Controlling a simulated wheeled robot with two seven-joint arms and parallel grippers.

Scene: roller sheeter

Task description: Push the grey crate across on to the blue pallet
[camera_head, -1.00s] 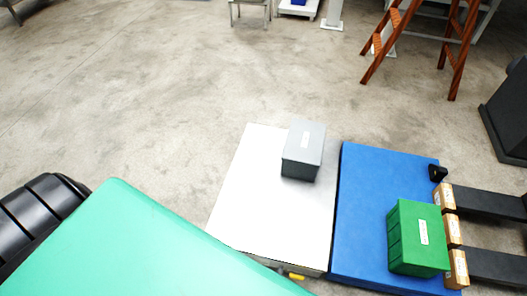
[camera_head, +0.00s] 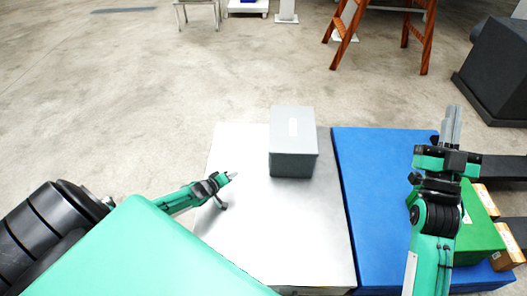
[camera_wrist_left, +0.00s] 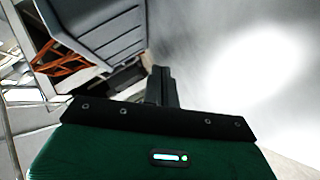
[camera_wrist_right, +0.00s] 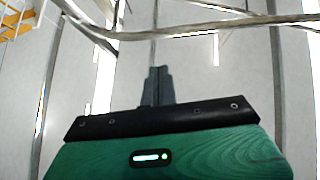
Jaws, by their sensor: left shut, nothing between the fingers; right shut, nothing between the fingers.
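The grey crate (camera_head: 293,158) stands upright on the white platform (camera_head: 240,245), near its back right part and short of the blue edge. The blue pallet (camera_head: 375,180) lies directly to the right of the platform. My left gripper (camera_head: 232,176) is shut and empty over the platform, left of the crate and apart from it. In the left wrist view, my shut fingers (camera_wrist_left: 163,86) show with the grey crate (camera_wrist_left: 105,35) beyond at upper left. My right gripper (camera_head: 452,125) is shut and empty, raised over the right side of the pallet. The right wrist view shows its fingers (camera_wrist_right: 157,86) and no crate.
A green crate (camera_head: 484,232) is on the pallet's right part, partly hidden by my right arm. Cardboard boxes (camera_head: 506,246) and dark fork-like bars (camera_head: 502,168) are at the right. A wooden ladder (camera_head: 345,35) stands far back. The pallet's left half is clear.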

